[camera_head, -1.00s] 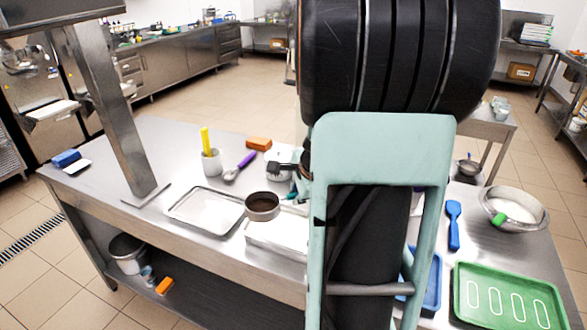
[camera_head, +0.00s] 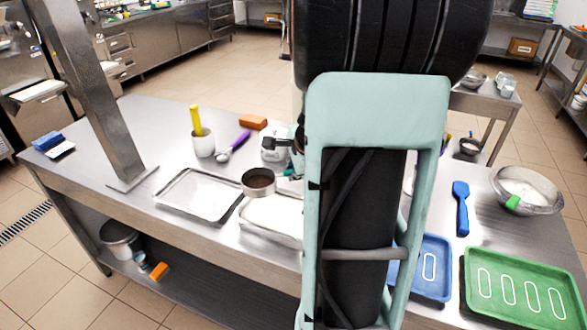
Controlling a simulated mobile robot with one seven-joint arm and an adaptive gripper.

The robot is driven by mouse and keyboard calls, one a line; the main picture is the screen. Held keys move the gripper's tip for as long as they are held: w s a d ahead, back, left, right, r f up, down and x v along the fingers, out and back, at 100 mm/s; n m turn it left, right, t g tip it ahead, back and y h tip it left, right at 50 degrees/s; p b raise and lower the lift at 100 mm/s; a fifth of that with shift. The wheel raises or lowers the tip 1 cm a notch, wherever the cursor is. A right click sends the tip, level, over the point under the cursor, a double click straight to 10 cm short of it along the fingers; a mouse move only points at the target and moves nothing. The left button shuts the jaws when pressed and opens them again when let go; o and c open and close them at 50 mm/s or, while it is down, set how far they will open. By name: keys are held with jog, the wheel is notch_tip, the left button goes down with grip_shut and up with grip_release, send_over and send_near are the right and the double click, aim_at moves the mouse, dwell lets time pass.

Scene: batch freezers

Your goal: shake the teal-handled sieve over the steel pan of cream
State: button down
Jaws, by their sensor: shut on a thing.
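The sieve (camera_head: 258,182) is a round metal ring holding brown powder. It appears held about level, above the back left corner of the steel pan of cream (camera_head: 272,218), whose white filling shows. A bit of the teal handle (camera_head: 291,184) shows to the right of the ring; my arm hides the rest. My gripper (camera_head: 289,172) is mostly hidden behind my pale green arm link, with only dark parts showing at its left. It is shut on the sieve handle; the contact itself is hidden. I cannot tell how high the sieve is above the cream.
A steel post (camera_head: 95,100) rises at left. Right are a blue spatula (camera_head: 461,208), bowl (camera_head: 528,190) and green tray (camera_head: 520,290).

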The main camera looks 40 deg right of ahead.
jog(key=shift+f+b, duration=0.3)
jog(key=shift+f, duration=0.45)
